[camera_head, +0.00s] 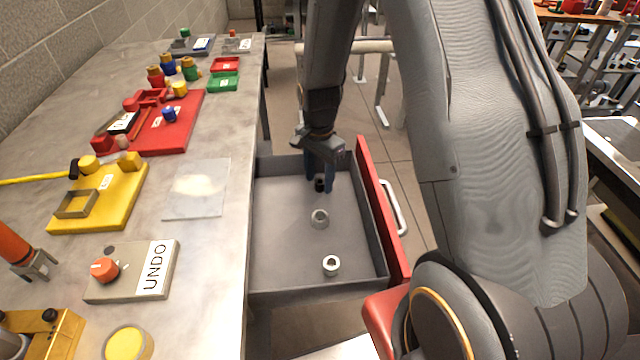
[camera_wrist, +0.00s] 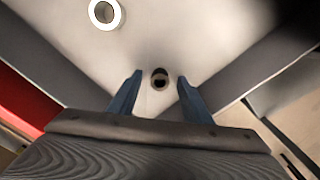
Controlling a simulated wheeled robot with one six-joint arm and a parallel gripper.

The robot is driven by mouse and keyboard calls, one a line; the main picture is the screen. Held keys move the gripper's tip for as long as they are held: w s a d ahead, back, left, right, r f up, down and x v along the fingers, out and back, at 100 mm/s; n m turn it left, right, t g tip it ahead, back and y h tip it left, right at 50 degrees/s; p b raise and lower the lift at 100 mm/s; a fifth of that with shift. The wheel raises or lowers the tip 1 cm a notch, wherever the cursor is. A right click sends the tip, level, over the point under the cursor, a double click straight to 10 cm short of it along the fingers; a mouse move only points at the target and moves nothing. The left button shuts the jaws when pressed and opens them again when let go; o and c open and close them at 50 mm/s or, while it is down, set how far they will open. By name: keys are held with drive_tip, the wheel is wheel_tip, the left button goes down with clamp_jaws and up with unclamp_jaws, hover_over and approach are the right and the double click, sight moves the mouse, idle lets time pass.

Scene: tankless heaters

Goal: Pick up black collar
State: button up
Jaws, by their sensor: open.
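The black collar (camera_head: 320,184) is a small dark ring in the far part of the open grey drawer (camera_head: 280,235). It also shows in the wrist view (camera_wrist: 160,78), between and just beyond the fingertips, near a corner of the drawer. My gripper (camera_head: 320,178) points down into the drawer, with its two blue fingers on either side of the collar in the head view. In the wrist view the fingers (camera_wrist: 157,80) are apart and nothing is held. I cannot tell exactly how high the fingertips are above the drawer floor.
A grey collar (camera_head: 320,218) and a white collar (camera_head: 331,265) stand nearer in the drawer. Drawer walls and the red front (camera_head: 382,205) are close to my gripper. The workbench (camera_head: 215,250) on the left holds a yellow board (camera_head: 125,195) and an UNDO box (camera_head: 130,272).

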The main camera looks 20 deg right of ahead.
drive_tip(key=shift+f, duration=0.1)
clamp_jaws()
idle(0.3)
